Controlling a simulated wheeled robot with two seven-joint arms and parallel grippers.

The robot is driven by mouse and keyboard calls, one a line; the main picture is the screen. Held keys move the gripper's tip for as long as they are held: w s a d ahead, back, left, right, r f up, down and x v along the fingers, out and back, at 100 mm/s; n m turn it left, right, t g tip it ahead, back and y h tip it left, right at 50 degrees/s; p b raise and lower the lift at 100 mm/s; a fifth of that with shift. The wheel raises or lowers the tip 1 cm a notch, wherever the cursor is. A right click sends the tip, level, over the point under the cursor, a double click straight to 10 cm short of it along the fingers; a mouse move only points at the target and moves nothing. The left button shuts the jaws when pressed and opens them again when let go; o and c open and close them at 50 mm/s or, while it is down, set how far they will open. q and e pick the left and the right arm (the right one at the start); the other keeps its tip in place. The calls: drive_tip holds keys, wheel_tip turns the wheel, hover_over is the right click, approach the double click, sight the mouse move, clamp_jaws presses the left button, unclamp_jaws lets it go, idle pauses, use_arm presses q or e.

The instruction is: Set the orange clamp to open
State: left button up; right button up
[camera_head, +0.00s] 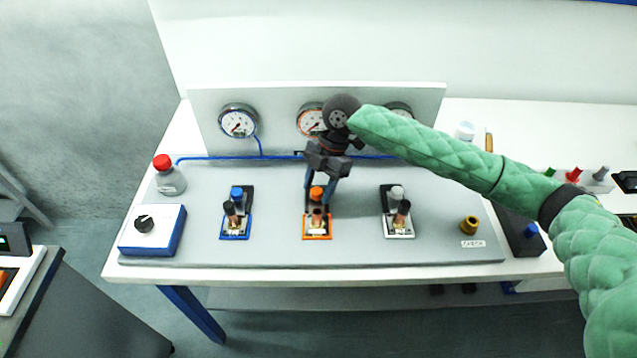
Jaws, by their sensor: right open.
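The orange clamp (317,229) is the middle of three clamps on the grey panel, with an orange-edged base, an orange knob and copper-coloured parts. My right gripper (321,204) comes down from above and behind it. Its fingers are open, one on each side of the orange knob (316,192). I cannot tell whether the fingers touch the clamp. The gripper covers part of the clamp's back, so its lever position is hard to read. My left gripper is not in view.
A blue clamp (236,215) stands to the left and a white clamp (397,216) to the right. Gauges (238,122) sit on the upright board behind. A blue box with a black dial (153,232), a red-capped bottle (168,178) and a brass fitting (469,225) stand near the panel's ends.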

clamp_jaws()
drive_tip(key=shift+w, duration=1.35)
drive_tip(key=shift+s+r, duration=0.1)
drive_tip(key=shift+r, duration=0.05)
drive_tip(key=shift+c, duration=2.2)
unclamp_jaws()
drive_tip(key=o, duration=0.4)
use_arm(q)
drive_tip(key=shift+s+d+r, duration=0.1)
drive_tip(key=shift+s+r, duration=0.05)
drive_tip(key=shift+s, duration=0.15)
use_arm(e)
drive_tip(key=shift+o, duration=0.2)
